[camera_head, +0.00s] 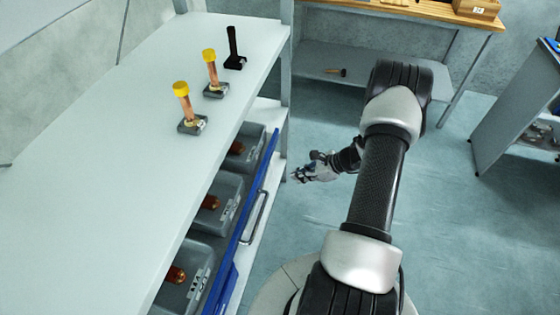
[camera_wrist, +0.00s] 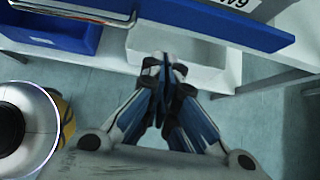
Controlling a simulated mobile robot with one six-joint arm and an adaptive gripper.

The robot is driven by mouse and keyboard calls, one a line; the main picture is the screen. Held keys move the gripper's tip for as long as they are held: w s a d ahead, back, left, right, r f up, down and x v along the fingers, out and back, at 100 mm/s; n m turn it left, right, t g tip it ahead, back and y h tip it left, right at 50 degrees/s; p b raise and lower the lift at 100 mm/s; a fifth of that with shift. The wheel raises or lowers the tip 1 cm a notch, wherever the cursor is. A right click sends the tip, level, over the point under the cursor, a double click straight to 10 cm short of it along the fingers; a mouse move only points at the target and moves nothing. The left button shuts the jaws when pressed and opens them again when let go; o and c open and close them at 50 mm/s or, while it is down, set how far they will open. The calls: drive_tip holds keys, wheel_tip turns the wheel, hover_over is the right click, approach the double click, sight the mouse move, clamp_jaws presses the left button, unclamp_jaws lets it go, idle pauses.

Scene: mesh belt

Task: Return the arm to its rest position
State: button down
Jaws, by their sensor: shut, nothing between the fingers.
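My arm (camera_head: 380,185) rises from the bottom of the head view, bends at a high elbow and reaches down and left. My gripper (camera_head: 297,176) hangs over the floor, just right of the shelving unit's front edge and apart from it. In the wrist view my gripper (camera_wrist: 166,68) has its fingers together with nothing between them. Part of the wrist is hidden behind the arm in the head view.
A light worktop (camera_head: 120,110) carries two yellow-capped copper pieces (camera_head: 211,70) and a black piece (camera_head: 234,50). Grey bins (camera_head: 205,240) and a blue rail (camera_head: 231,235) lie below. A wooden bench (camera_head: 420,9) stands behind. Floor right of my arm is clear.

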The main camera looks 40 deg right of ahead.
drive_tip(key=a+r+n+g, duration=0.2)
drive_tip(key=a+r+n, duration=0.6)
drive_tip(key=r, duration=0.5)
drive_tip(key=a+r+n+g, duration=0.2)
drive_tip(key=a+r+n, duration=0.5)
drive_tip(key=a+r, duration=0.5)
drive_tip(key=s+a+r+n+h, duration=0.2)
drive_tip(key=s+r+n, duration=0.4)
drive_tip(key=s, duration=0.3)
drive_tip(key=s+a+r+n+t+h, duration=0.1)
drive_tip(key=s+a+r+n+h, duration=0.2)
drive_tip(key=s+r+n, duration=0.4)
drive_tip(key=shift+s+a+t+h, duration=0.3)
drive_tip(key=shift+s+a, duration=0.5)
drive_tip(key=shift+s, duration=0.25)
